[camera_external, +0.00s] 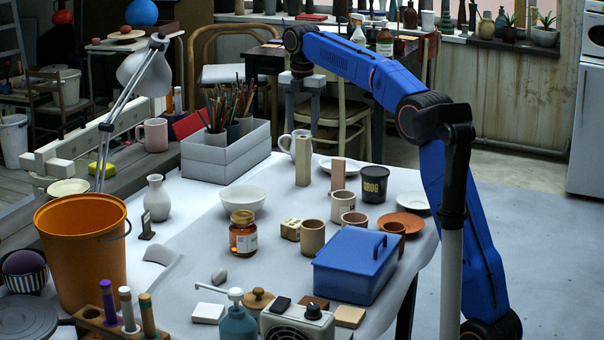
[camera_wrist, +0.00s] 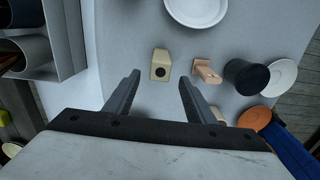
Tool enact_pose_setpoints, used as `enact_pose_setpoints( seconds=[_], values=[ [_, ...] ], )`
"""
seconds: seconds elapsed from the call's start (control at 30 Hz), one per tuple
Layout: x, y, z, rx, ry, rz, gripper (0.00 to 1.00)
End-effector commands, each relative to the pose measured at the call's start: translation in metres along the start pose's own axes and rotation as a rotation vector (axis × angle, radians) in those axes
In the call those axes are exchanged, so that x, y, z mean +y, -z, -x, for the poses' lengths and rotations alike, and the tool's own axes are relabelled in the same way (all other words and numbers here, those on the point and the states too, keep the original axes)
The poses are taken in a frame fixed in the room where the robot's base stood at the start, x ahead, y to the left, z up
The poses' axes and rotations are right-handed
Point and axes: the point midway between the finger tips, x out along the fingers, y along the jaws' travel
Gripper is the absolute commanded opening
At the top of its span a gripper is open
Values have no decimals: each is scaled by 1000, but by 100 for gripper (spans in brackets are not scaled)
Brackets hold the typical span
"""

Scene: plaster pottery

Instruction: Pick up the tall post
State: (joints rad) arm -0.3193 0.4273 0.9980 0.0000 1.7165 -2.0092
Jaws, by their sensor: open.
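The tall post (camera_external: 303,161) is a beige upright block near the back of the table. In the wrist view the beige post (camera_wrist: 160,65) shows from above, with a dark round spot on it. It lies just past the fingertips, across the gap between them. My gripper (camera_external: 302,124) is open and empty, its fingers pointing down above the beige post. In the wrist view the fingers of my gripper (camera_wrist: 159,80) are spread wide. I cannot tell the exact gap between fingertips and post. A shorter pinkish post (camera_external: 338,173) stands to the right; it also shows in the wrist view (camera_wrist: 206,71).
A white pitcher (camera_external: 287,147) stands close behind the beige post. A white plate (camera_wrist: 197,10) lies near both posts. A dark cup (camera_external: 374,185) stands right of the pinkish post. A grey tray (camera_external: 210,163) with brushes is at left. A white bowl (camera_external: 242,199) is in front.

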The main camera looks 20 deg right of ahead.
Motion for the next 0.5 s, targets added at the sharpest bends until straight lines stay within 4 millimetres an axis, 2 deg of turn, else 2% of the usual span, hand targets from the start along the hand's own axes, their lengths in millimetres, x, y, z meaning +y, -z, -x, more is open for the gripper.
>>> enact_pose_setpoints(
  seconds=[0.3, 0.5],
  values=[
    [0, 0, -54, 1, 1, 0, 50],
    [0, 0, -70, 0, 0, 0, 50]
  ],
)
